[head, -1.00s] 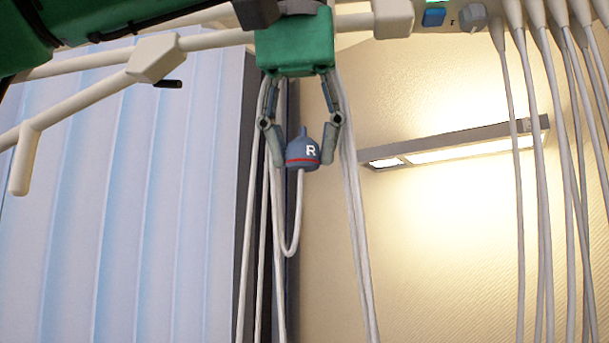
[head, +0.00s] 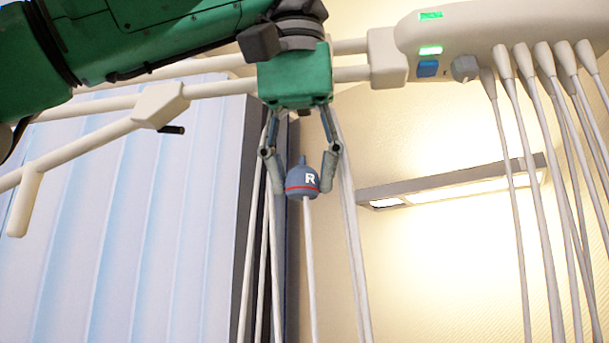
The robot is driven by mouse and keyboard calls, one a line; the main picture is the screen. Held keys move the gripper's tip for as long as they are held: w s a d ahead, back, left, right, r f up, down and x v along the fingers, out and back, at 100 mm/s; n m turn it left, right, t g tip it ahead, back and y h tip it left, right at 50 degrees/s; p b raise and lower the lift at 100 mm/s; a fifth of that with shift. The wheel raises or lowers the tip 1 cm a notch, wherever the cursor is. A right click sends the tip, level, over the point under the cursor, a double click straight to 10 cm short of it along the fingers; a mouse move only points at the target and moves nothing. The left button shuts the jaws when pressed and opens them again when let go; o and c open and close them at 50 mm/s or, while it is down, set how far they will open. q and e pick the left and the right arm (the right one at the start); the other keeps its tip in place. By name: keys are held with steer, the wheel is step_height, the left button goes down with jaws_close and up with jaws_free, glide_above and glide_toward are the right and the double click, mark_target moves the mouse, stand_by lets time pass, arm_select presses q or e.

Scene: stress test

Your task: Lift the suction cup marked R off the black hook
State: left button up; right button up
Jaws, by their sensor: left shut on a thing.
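The suction cup marked R (head: 301,182) is blue-grey with a white R and a red band. It hangs upright between the fingertips of my left gripper (head: 300,186), which is shut on it. A pale cable runs straight down from the cup's underside and leaves the bottom of the view. A short black hook (head: 171,130) sticks out of a cream block on the rail, well to the left of the cup. Nothing hangs on that hook. The cup and the hook are apart. My right gripper is not in view.
A cream rail (head: 215,88) runs behind my left arm. A cream console (head: 500,35) at upper right carries several hanging cables (head: 520,180). More pale cables hang behind my left gripper. A wall lamp (head: 450,185) is at right, a pale blue curtain (head: 150,240) at left.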

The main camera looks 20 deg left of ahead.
arm_select(q)
step_height(320, 180, down, 16)
steer(key=b, duration=1)
